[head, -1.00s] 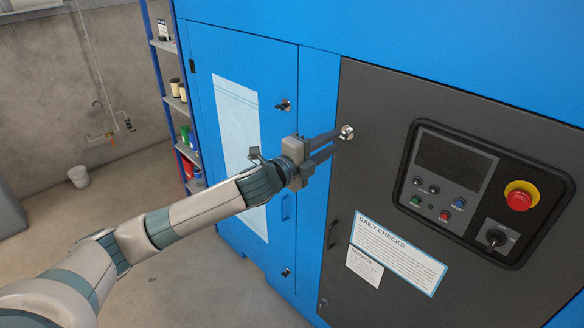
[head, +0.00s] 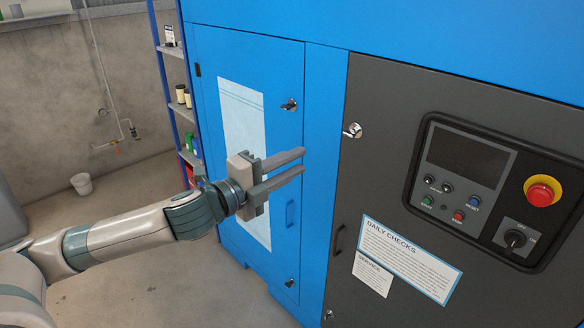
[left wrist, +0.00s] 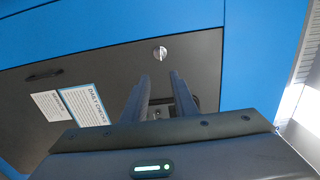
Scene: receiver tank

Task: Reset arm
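My left gripper (head: 302,162) is in front of the blue cabinet door in the head view, with its two fingers apart and nothing between them. In the left wrist view its fingers (left wrist: 160,82) point at the dark panel, below a silver latch (left wrist: 159,53). The gripper is clear of the upper latch (head: 352,130) of the dark panel door in the head view, which lies to the right of the fingertips. My right gripper does not show in either view.
The blue machine has a dark door (head: 375,90) with a control panel (head: 465,170) and a red emergency stop button (head: 541,190). A label sheet (head: 405,258) is below.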

